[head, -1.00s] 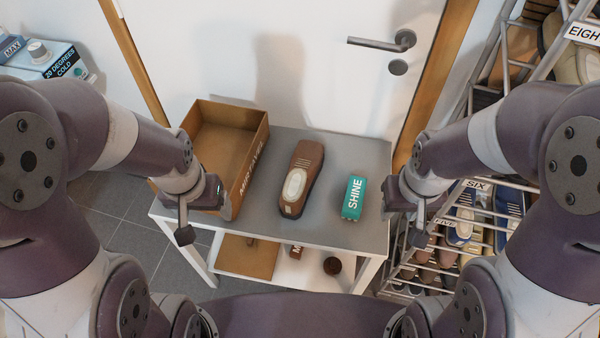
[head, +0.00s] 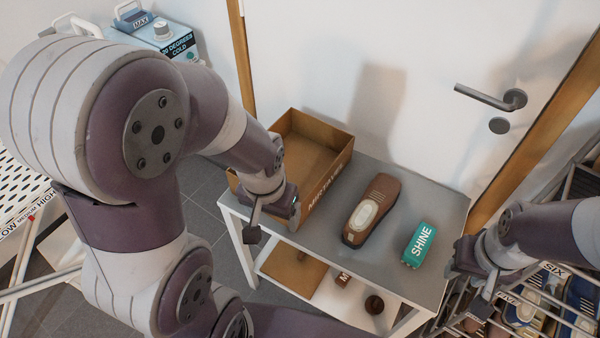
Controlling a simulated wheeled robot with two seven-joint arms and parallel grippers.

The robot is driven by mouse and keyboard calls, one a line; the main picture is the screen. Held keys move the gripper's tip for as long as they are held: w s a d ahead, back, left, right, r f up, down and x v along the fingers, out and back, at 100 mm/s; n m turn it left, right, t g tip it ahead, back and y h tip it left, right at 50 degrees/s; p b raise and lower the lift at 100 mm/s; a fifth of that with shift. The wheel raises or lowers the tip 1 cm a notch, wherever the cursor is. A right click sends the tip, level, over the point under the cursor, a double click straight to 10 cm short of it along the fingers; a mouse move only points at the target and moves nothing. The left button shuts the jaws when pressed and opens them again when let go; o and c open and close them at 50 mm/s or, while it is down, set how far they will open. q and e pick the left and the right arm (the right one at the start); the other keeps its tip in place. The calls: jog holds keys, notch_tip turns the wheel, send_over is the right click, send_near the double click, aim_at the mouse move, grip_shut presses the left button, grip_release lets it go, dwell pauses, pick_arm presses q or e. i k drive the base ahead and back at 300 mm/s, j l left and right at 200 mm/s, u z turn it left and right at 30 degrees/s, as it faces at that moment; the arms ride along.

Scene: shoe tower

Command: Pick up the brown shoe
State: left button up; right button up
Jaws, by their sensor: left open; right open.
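The brown shoe (head: 384,192) lies on the grey table top, with a pale oval opening facing up and its length running from front left to back right. My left gripper (head: 274,226) is open and empty, left of the shoe at the table's front left, near the cardboard box. My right gripper (head: 466,280) is open and empty, right of the shoe near the table's right edge. Neither gripper touches the shoe.
An open cardboard box (head: 335,171) stands left of the shoe. The table (head: 330,241) has a lower shelf with small items. A shoe rack (head: 575,283) is at the right, a door (head: 420,60) behind.

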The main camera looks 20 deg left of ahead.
aim_at(381, 194)
jog(key=l+z, duration=0.35)
jog(key=i+l+z, duration=0.15)
jog(key=l+z, duration=0.2)
jog(key=l, duration=0.1)
